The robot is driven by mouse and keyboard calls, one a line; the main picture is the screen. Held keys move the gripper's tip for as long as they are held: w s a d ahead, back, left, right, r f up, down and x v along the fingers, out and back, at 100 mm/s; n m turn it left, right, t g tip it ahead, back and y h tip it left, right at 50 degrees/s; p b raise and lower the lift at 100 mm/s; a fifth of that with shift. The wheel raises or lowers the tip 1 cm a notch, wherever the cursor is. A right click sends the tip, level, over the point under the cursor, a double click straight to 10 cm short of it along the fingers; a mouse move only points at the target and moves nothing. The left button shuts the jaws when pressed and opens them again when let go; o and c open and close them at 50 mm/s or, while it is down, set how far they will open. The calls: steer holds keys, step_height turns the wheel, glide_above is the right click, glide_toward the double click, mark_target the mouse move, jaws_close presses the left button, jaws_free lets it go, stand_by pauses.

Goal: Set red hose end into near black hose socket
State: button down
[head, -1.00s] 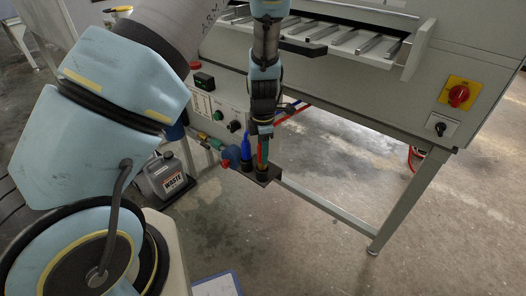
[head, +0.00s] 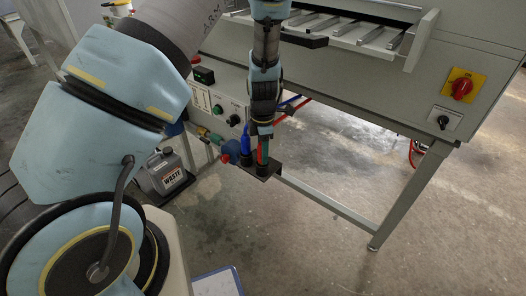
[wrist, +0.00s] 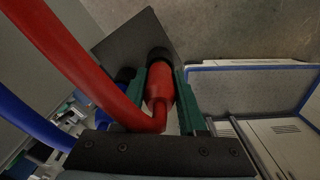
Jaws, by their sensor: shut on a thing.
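My gripper (head: 264,158) points down at the black holder plate and is shut on the red hose end (wrist: 158,92), between its green fingers in the wrist view. The near black hose socket (head: 262,171) is directly below the fingers. Its dark rim (wrist: 158,54) shows just past the tip of the red end in the wrist view. The tip is at or in the socket mouth; I cannot tell how deep it sits. The blue hose end (head: 246,142) stands upright at the other socket, close to the left of my fingers.
The red hose (wrist: 75,65) bends back past my gripper. The blue hose (wrist: 30,120) runs beside it. Blue and green fittings (head: 230,150) are left of the holder. The machine's leg (head: 410,190) is at right.

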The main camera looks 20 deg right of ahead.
jaws_free()
stand_by(0.5)
step_height(320, 180, up, 6)
steer(key=p, duration=0.6)
steer(key=shift+r, duration=0.1)
stand_by(0.4)
